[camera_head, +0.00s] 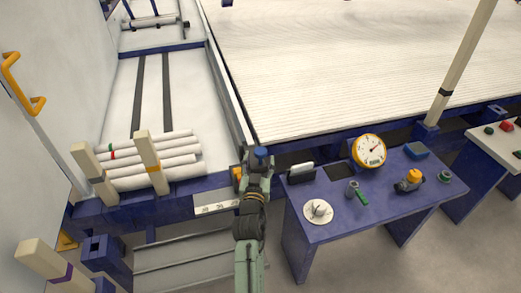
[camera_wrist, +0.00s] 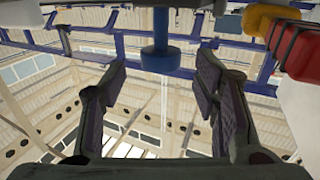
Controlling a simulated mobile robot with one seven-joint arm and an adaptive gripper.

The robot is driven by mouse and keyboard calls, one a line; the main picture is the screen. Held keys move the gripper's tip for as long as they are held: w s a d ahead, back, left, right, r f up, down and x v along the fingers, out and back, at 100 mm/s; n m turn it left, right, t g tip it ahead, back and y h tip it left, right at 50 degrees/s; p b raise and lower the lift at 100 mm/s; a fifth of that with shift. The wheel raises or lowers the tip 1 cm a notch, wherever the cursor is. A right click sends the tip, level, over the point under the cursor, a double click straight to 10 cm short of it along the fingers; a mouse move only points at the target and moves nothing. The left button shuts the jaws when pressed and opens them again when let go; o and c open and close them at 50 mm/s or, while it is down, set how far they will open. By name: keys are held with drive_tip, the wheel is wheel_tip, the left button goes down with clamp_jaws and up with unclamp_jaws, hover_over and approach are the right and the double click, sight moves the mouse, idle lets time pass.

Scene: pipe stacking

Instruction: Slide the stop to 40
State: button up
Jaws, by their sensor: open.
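A blue knob (camera_head: 262,152) shows at the tip of my gripper (camera_head: 258,162), beside the end of the blue-framed rack. In the wrist view the blue knob (camera_wrist: 160,60) sits in the gap between my two spread fingers (camera_wrist: 160,95), with space on both sides. My gripper is open and holds nothing. A white scale strip (camera_head: 214,208) runs along the rack's front edge, left of my gripper; its marks are too small to read. A small yellow part (camera_head: 237,173) shows just left of my gripper. The stop's reading cannot be told.
Several white pipes (camera_head: 150,160) lie in the rack at left, beside cream posts (camera_head: 148,162). A blue table (camera_head: 400,200) at right carries a yellow-rimmed gauge (camera_head: 369,150), a white dial (camera_head: 318,210) and small devices. A wide ribbed white surface (camera_head: 340,60) lies behind.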

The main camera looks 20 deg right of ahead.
sight(260, 156)
drive_tip(key=shift+p+x, duration=0.3)
drive_tip(key=shift+x, duration=2.1)
clamp_jaws()
